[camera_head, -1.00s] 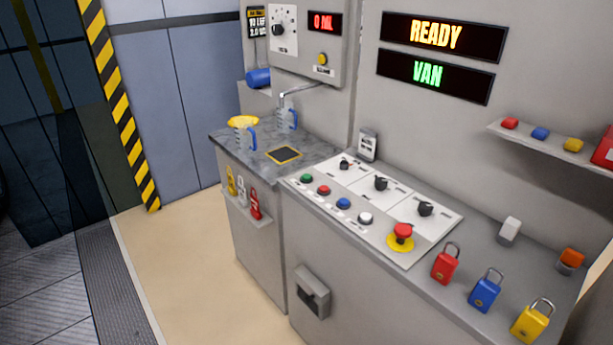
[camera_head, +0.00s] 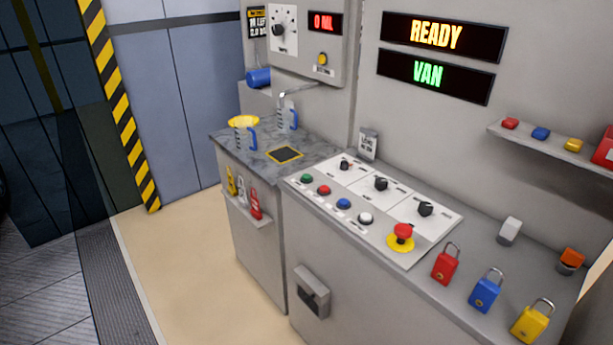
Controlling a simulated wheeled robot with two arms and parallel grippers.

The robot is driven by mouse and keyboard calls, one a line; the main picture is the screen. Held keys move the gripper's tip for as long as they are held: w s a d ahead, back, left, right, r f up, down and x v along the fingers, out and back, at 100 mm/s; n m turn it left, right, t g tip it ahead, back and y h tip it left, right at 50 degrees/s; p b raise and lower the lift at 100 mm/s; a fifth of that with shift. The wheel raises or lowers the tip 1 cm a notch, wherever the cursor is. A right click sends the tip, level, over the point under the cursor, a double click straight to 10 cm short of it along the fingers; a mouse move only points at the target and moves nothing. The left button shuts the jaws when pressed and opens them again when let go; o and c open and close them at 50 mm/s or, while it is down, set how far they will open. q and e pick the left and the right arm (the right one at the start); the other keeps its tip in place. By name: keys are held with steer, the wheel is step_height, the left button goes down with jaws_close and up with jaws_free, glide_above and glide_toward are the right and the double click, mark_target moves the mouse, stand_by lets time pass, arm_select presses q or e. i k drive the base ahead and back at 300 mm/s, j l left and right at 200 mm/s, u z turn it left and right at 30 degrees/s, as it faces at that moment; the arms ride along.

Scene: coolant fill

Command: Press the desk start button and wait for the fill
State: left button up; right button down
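The desk's white control panel (camera_head: 375,212) carries a row of push buttons: green (camera_head: 306,179), red (camera_head: 324,190), blue (camera_head: 343,203) and white (camera_head: 365,218). Their labels are too small to read, so I cannot tell which is the start button. A clear jug (camera_head: 288,117) stands under the spout (camera_head: 298,91) on the fill counter. The fill display (camera_head: 324,22) reads 0 ML. The upper sign (camera_head: 436,36) shows READY and the lower one (camera_head: 428,72) shows VAN. Neither of my grippers is in view.
A red emergency knob (camera_head: 403,231) on a yellow base and three black rotary knobs share the panel. Red, blue and yellow padlocks (camera_head: 485,290) stand at the desk's right. A jug with a yellow funnel (camera_head: 244,131) stands left on the counter. The floor (camera_head: 190,260) before it is clear.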

mark_target(305, 178)
steer(key=i+j+z, duration=0.3)
steer(key=j, duration=0.25)
steer(key=i+j+z, duration=0.35)
steer(key=i+j, duration=0.15)
steer(key=i+j+z, duration=0.15)
steer(key=j, duration=0.3)
steer(key=i+j+z, duration=0.15)
steer(key=j, duration=0.2)
steer(key=j+z, duration=0.2)
steer(key=j, duration=0.15)
steer(key=i+j, duration=0.05)
